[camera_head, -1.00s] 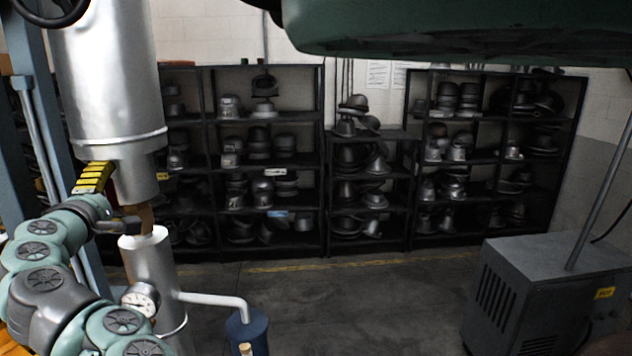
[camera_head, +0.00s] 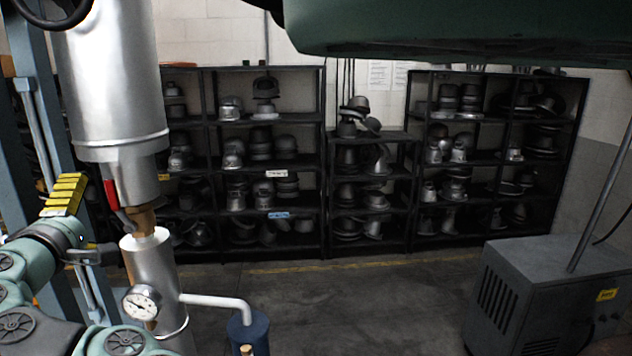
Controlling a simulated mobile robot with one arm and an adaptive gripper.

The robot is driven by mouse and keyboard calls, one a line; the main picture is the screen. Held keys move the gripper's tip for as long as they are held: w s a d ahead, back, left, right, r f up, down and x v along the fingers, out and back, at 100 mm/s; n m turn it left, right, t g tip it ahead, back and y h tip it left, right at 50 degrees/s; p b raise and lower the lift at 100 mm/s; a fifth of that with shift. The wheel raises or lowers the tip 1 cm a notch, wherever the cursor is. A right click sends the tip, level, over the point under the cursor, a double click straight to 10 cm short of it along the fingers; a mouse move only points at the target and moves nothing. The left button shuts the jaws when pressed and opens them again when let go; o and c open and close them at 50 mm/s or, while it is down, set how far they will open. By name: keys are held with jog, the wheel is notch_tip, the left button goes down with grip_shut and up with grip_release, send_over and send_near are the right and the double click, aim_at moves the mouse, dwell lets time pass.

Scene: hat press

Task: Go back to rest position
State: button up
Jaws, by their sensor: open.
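My gripper (camera_head: 64,195) is at the left edge of the head camera view, at the end of my green and grey arm. Its yellow ribbed part points up, left of the large silver cylinder (camera_head: 112,80) and apart from it. The gripper is open, with nothing seen in it; the gap between its fingers does not show clearly. A red lever handle (camera_head: 110,192) is visible at the cylinder's lower end, just right of the gripper.
A silver pipe (camera_head: 155,265) with a pressure gauge (camera_head: 141,303) stands close right of my arm. Black shelves (camera_head: 322,170) of hat moulds line the back wall. A grey cabinet (camera_head: 540,290) stands at right. A dark green machine part (camera_head: 460,28) hangs overhead. Floor between is clear.

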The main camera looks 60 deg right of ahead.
jog(key=shift+s+a, duration=0.1)
jog(key=shift+s, duration=0.1)
dwell(0.4)
